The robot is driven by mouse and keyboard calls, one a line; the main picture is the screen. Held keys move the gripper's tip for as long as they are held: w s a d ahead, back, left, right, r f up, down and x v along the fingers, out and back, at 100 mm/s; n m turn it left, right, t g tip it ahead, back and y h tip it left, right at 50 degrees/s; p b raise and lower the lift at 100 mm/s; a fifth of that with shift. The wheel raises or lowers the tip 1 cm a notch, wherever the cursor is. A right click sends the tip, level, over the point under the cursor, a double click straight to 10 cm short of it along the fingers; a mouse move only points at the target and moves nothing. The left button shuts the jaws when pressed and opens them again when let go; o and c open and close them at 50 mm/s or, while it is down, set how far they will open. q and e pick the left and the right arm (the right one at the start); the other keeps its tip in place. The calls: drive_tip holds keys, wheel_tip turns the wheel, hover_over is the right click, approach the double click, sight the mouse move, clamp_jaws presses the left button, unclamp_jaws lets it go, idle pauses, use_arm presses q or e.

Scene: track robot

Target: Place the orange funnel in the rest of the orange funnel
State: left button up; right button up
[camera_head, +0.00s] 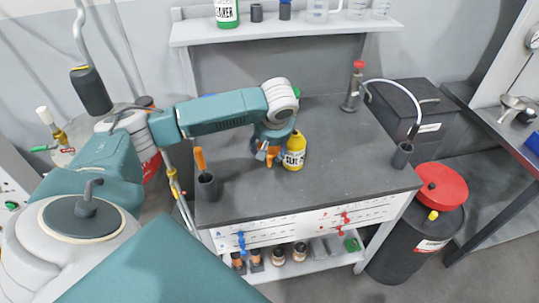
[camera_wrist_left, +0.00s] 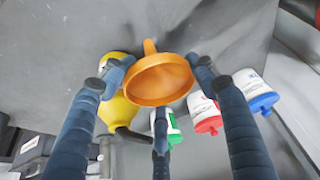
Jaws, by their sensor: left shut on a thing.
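My left gripper (camera_head: 266,150) is over the middle of the dark workbench, its fingers closed around the orange funnel (camera_wrist_left: 160,80). In the left wrist view the gripper's fingers (camera_wrist_left: 160,85) sit around the funnel's wide rim, with the spout pointing away from the camera. In the head view only a little of the funnel (camera_head: 273,151) shows beneath the wrist. A yellow bottle (camera_head: 294,152) stands just right of the gripper; whether they touch I cannot tell. I cannot tell which thing is the funnel's rest. My right gripper is not in view.
A dark cup (camera_head: 207,187) with an orange-handled item stands at the bench's front left. Another dark cup (camera_head: 403,156) at the right takes a hose from a red-topped pump (camera_head: 353,86). Bottles with green, red and blue caps (camera_wrist_left: 264,102) show in the wrist view. The bench's front middle is clear.

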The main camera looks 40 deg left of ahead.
use_arm(q)
drive_tip(key=shift+f+p, duration=0.4)
drive_tip(key=shift+f, duration=2)
drive_tip(key=o, duration=1)
drive_tip(key=shift+r, duration=0.1)
